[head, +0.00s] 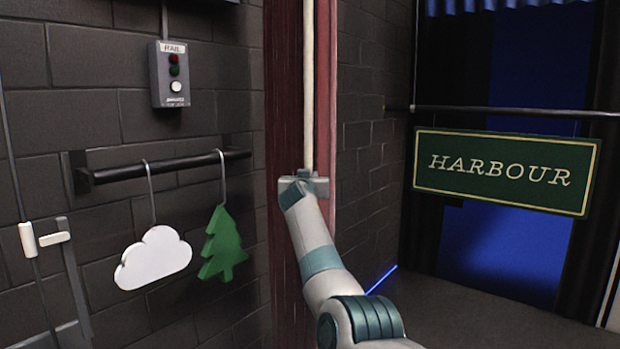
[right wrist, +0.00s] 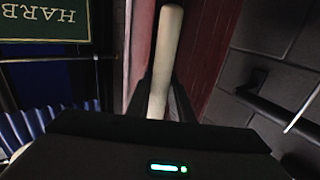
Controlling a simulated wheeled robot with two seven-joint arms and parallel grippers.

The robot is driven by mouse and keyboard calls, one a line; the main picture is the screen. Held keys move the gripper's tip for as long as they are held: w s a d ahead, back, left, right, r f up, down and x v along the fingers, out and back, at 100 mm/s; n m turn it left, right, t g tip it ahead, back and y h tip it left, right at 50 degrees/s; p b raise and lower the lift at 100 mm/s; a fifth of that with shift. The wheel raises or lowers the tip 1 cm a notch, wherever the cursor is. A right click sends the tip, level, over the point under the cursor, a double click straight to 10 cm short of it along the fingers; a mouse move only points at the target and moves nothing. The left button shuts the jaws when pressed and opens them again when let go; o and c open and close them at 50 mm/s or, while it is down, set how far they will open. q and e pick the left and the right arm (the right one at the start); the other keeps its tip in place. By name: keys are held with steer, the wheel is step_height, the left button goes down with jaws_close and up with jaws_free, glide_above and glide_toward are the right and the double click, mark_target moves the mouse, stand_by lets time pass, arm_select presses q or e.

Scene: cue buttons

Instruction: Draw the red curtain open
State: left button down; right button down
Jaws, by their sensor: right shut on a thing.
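The red curtain (head: 288,120) hangs as a narrow, bunched vertical strip in the middle of the head view, against the dark block wall. It also shows in the right wrist view (right wrist: 207,45). A cream rod (head: 308,85) hangs straight down in front of it. My right gripper (head: 304,181) is shut on this rod. In the right wrist view the rod (right wrist: 166,60) runs between the two dark fingers. The gripper covers part of the curtain, and I cannot tell whether it touches the cloth. My left gripper is not in view.
A grey control box (head: 169,75) marked RAIL is on the left wall. Below it a black bar (head: 165,165) carries a white cloud (head: 153,258) and a green tree (head: 222,245). A HARBOUR sign (head: 505,171) hangs at right on a rail (head: 500,111).

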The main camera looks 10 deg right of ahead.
steer(key=c, duration=1.6)
jaws_free()
steer(key=shift+a+r, duration=0.1)
steer(key=shift+r, duration=0.05)
steer(key=shift+o, duration=0.2)
steer(key=shift+w+a, duration=0.1)
steer(key=shift+w, duration=0.1)
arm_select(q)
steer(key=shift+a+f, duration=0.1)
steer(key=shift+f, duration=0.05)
arm_select(e)
steer(key=shift+s, duration=0.2)
